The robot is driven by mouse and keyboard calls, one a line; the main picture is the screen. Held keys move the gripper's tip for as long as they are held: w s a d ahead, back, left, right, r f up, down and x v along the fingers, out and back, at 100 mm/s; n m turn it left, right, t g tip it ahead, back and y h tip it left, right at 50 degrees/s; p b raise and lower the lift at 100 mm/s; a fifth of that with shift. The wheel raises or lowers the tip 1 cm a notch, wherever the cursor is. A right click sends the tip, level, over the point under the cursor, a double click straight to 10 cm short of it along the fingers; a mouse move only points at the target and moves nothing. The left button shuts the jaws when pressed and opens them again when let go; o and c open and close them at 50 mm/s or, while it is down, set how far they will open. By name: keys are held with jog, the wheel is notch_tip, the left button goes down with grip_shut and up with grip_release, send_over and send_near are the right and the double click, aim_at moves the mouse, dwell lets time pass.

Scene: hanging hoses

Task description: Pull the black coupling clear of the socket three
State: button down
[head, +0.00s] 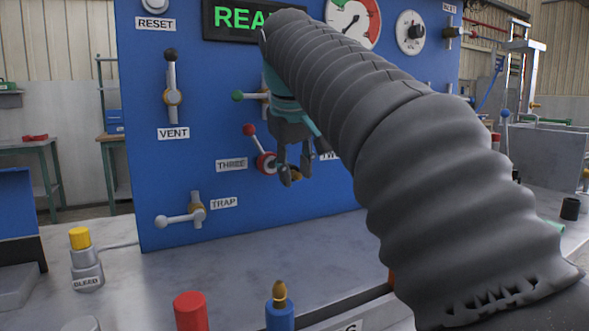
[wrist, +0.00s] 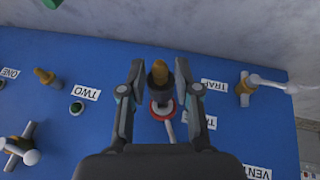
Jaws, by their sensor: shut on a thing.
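The black coupling (wrist: 159,84), with a brass tip, sits between the fingers of my gripper (wrist: 161,72) in the wrist view. My gripper is shut on it. Socket three shows as a red ring (wrist: 162,109) right behind the coupling. I cannot tell whether the coupling is still seated in it. In the head view my gripper (head: 295,172) is at the blue panel, just right of the red ring (head: 265,163) and the THREE label (head: 231,165). There the fingers and arm hide most of the coupling.
A red-knobbed lever (head: 250,131) and a green-knobbed valve (head: 238,96) stick out near my gripper. The TRAP valve (head: 196,211) is below left. Socket two (wrist: 76,107) and a brass-tipped fitting (wrist: 44,76) show in the wrist view. The bench (head: 240,265) carries several fittings.

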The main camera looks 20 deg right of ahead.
jog(key=s+r, duration=0.1)
jog(key=p, duration=0.1)
jog(key=s+r, duration=0.1)
jog(key=shift+s+d+r+p, duration=0.25)
jog(key=shift+s+r+p, duration=0.05)
jog(key=shift+r+p, duration=0.05)
